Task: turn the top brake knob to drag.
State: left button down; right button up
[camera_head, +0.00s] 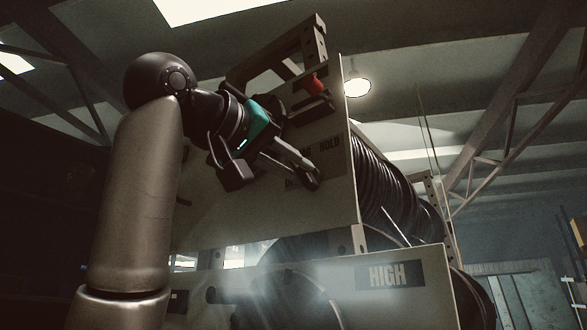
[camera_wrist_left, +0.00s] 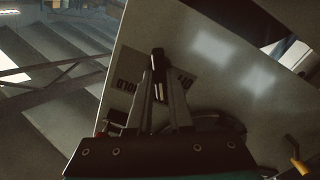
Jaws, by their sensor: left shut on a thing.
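My left gripper (camera_head: 313,178) reaches from the left to the upper beige panel (camera_head: 335,205). Its fingers are shut on a small dark knob, the top brake knob, mostly hidden by the fingertips in the head view. In the left wrist view the dark knob (camera_wrist_left: 157,61) shows at the tips of my left gripper (camera_wrist_left: 158,92). A HOLD label (camera_head: 330,143) is above the fingers, and other lettering is partly covered by them. The wrist view shows the HOLD label (camera_wrist_left: 126,86) left of the fingers and another label (camera_wrist_left: 185,79) to their right. My right gripper is not in view.
A red part (camera_head: 314,84) sits above the labels near a frame bracket (camera_head: 314,42). Dark coiled hose (camera_head: 395,195) lies behind the panel's right edge. A lower panel carries a HIGH label (camera_head: 389,276). A yellow handle (camera_wrist_left: 300,167) shows at lower right of the wrist view.

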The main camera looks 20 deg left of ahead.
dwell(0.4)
pick_arm(q)
jog(key=c, duration=0.8)
grip_release()
jog(key=shift+b+v, duration=2.6)
jog(key=shift+v, duration=5.05)
